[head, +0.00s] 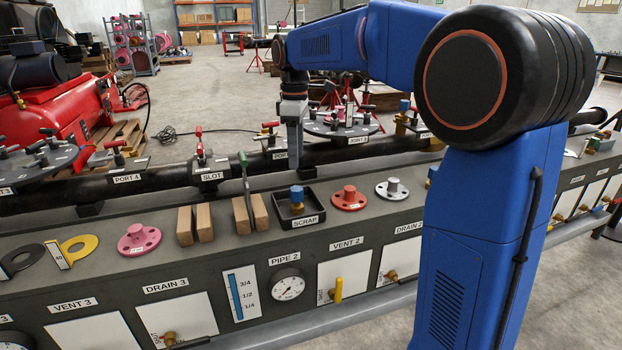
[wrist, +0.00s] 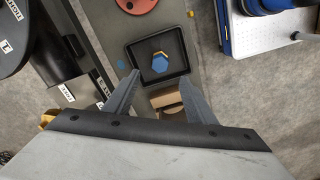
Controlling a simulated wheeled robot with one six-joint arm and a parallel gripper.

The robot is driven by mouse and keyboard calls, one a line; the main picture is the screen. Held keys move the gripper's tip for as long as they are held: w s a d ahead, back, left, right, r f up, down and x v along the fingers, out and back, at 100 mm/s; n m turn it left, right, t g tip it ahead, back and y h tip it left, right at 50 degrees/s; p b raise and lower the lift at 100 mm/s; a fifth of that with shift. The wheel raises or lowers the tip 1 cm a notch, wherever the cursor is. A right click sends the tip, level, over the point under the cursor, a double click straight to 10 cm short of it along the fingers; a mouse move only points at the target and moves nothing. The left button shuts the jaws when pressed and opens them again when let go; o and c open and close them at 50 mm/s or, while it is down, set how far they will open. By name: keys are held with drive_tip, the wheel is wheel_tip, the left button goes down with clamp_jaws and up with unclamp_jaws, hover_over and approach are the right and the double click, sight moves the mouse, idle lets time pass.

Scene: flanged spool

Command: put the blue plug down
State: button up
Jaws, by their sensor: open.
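The blue plug (head: 297,194) stands upright in the black tray labelled SCRAP (head: 310,218) on the bench. In the wrist view the plug (wrist: 160,63) shows its blue hexagonal end with a bit of orange at its edge, inside the dark tray (wrist: 183,64). My gripper (head: 295,166) hangs above the bench, behind and over the tray in the head view. In the wrist view its two fingers (wrist: 159,84) are spread apart with nothing between them. The plug lies beyond the fingertips, apart from them.
A black pipe (head: 155,182) runs behind.

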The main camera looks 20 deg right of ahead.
drive_tip(key=s+d+f+m+t, duration=0.1)
drive_tip(key=s+d+m, duration=0.15)
drive_tip(key=s, duration=0.75)
drive_tip(key=s+d+f+m+t, duration=0.15)
drive_tip(key=s+m, duration=0.25)
drive_tip(key=s, duration=0.6)
drive_tip(key=s+d+f+m+t, duration=0.2)
drive_tip(key=s+f+m, duration=0.4)
drive_tip(key=s+f, duration=0.5)
drive_tip(key=s, duration=0.4)
drive_tip(key=shift+d, duration=0.4)
drive_tip(key=shift+o, duration=0.7)
